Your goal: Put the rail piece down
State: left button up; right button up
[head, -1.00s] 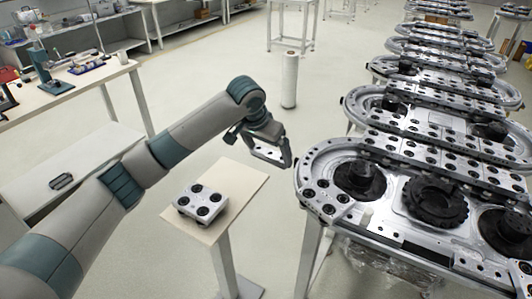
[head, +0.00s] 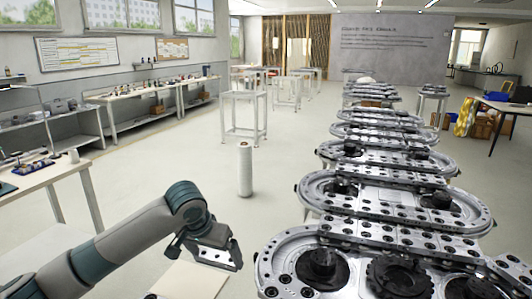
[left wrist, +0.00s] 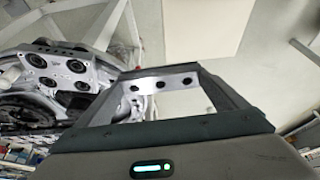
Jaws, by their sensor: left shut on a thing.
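My left gripper (head: 222,258) is near the bottom of the head view, left of the near ring track (head: 262,262). It is shut on a grey metal rail piece (head: 214,255) with dark holes. In the left wrist view the rail piece (left wrist: 160,84) spans between the two fingertips (left wrist: 165,88), held in the air. A small stand with a pale top (head: 188,282) is below the gripper, cut off by the bottom edge. My right gripper is not in view.
Several oval ring tracks (head: 390,190) run back in a row on the right. A white roll (head: 245,168) stands on the floor, with a metal-framed table (head: 244,97) behind it. A workbench (head: 40,175) is on the left.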

pick_arm(q)
jog(key=s+a+r+n+y, duration=0.1)
jog(key=s+a+n, duration=0.2)
jog(key=s+a, duration=0.4)
jog(key=s, duration=0.7)
jog(key=shift+s+n, duration=0.3)
jog(key=shift+s, duration=0.1)
jog(key=shift+w+d, duration=0.1)
